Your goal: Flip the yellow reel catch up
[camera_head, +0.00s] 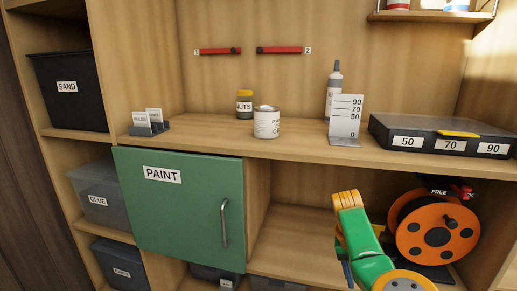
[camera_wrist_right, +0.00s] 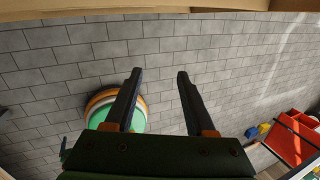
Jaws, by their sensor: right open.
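The orange cable reel (camera_head: 436,230) stands in the lower right bay of the workbench, with a black hub. A "FREE" label (camera_head: 438,191) and a small red-and-black part (camera_head: 462,189) sit at its top. I cannot make out a yellow catch on the reel. The reel is not in that view. My left gripper is not in view.
The green PAINT door (camera_head: 185,210) is left of my arm. A can (camera_head: 266,123) and a bottle (camera_head: 333,95) stand farther left. A red bin (camera_wrist_right: 290,140) shows at the wrist view's right.

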